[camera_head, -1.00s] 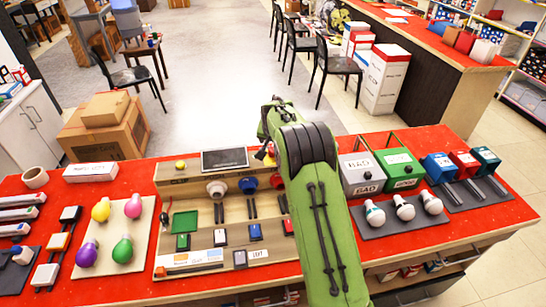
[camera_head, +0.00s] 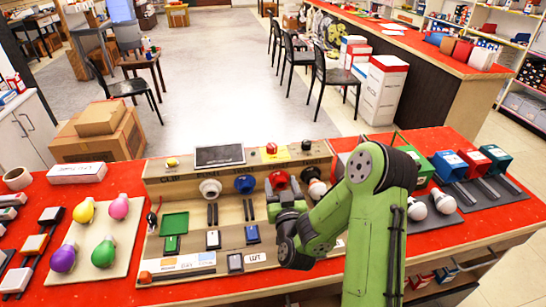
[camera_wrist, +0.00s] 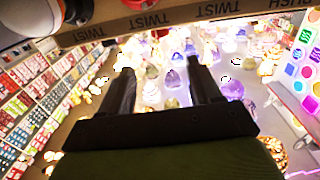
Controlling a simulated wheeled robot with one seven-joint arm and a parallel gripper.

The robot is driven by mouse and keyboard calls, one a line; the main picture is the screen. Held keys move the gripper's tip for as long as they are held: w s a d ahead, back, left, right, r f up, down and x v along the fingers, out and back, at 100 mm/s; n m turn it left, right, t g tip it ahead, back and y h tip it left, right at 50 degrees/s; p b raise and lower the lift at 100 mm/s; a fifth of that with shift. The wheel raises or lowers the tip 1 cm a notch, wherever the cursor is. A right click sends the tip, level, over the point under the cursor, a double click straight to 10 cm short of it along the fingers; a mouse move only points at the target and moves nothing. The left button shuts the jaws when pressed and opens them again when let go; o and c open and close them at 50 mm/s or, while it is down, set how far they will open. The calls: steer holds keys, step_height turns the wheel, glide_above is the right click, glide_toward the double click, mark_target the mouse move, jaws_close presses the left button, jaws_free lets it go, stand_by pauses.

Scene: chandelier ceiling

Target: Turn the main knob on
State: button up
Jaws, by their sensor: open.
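A wooden board (camera_head: 160,222) stands on the red table, with white (camera_head: 210,188), blue (camera_head: 245,183) and red (camera_head: 278,181) round fittings in a row. On its top ledge are a red button on a yellow plate (camera_head: 271,148) and a small black knob (camera_head: 306,146). I cannot tell which is the main knob. My gripper (camera_wrist: 158,68) is open with nothing between its fingers. In the head view it is close to the board's right half, partly hidden by my arm. The wrist view shows a board edge marked TWIST (camera_wrist: 148,21) beyond the fingers.
Coloured bulbs (camera_head: 103,250) lie on a tray at the left. White bulbs (camera_head: 443,201) and coloured boxes (camera_head: 475,162) are at the right. A dark screen (camera_head: 220,155) stands on the board's ledge. Free floor lies behind the table.

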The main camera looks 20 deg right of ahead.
mark_target(273, 150)
steer(key=x, duration=1.5)
steer(key=shift+w+r, duration=0.1)
steer(key=shift+w, duration=0.25)
steer(key=c, duration=1)
steer(key=shift+r+p, duration=0.15)
steer(key=shift+p, duration=0.35)
steer(key=shift+c, duration=0.2)
